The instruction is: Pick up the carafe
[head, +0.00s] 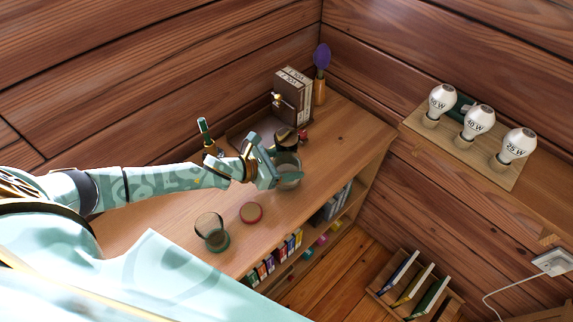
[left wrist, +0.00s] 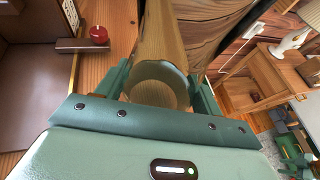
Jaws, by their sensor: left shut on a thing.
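The carafe (head: 289,172) is clear glass and stands upright at the shelf top, with a dark part at its upper end. My left gripper (head: 277,172) is shut on it from the left side. In the left wrist view the carafe (left wrist: 158,85) shows as a see-through cylinder between the two green fingers of my left gripper (left wrist: 160,92). The wood shows through the glass. I cannot tell whether its base touches the wood. My right gripper is not in view.
A glass tumbler (head: 211,232) and a red-rimmed round coaster (head: 250,213) sit nearer on the wooden shelf top (head: 345,135). A green bottle (head: 205,132) stands left.

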